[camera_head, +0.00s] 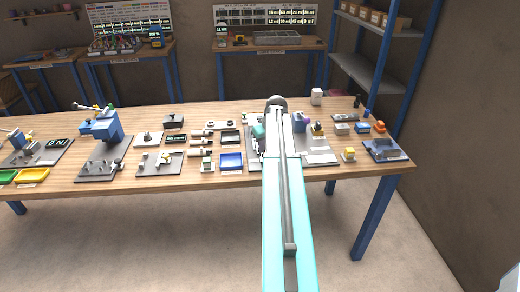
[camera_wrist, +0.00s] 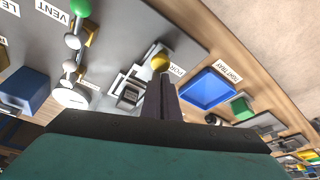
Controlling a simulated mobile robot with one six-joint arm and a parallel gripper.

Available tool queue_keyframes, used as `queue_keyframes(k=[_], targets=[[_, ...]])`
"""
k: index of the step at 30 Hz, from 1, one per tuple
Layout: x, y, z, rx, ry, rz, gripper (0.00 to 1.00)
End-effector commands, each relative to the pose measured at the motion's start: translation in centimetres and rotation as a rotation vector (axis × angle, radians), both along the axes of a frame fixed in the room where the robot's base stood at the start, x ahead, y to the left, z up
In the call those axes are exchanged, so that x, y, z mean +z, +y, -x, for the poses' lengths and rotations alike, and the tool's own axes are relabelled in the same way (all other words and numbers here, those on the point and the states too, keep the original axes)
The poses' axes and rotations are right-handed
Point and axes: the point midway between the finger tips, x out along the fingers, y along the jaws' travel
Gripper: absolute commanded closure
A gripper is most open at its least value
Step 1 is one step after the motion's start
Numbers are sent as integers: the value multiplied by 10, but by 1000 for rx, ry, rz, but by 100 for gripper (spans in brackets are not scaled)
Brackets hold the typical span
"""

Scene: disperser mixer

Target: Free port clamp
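In the wrist view my gripper (camera_wrist: 163,85) has its two dark fingers close together, with no clear gap and nothing visible between them. A yellow ball knob (camera_wrist: 160,62) shows just beyond the fingertips; I cannot tell whether they touch. A grey stepped square fitting (camera_wrist: 130,92), probably the port clamp, sits left of the fingers near the PORT label (camera_wrist: 177,70). The fingers hide part of this area. My arm hides most of the clamp area in the head view.
VENT fittings with a green knob (camera_wrist: 80,8) and a white round part (camera_wrist: 70,97) stand on the grey plate at left. A blue block (camera_wrist: 24,90) is farther left. A green-topped piece (camera_wrist: 242,108) stands beside the tray. Several small fixtures crowd the wooden bench (camera_head: 60,178).

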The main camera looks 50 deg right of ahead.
Motion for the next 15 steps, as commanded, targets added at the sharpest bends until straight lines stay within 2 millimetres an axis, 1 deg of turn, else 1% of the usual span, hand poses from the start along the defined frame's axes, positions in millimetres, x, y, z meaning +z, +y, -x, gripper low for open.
queue_keyframes(k=[1,7,15], targets=[[-2,1,4,0,11,-5,100],[-1,0,0,0,11,-5,100],[4,-6,-20,2,5,-3,100]])
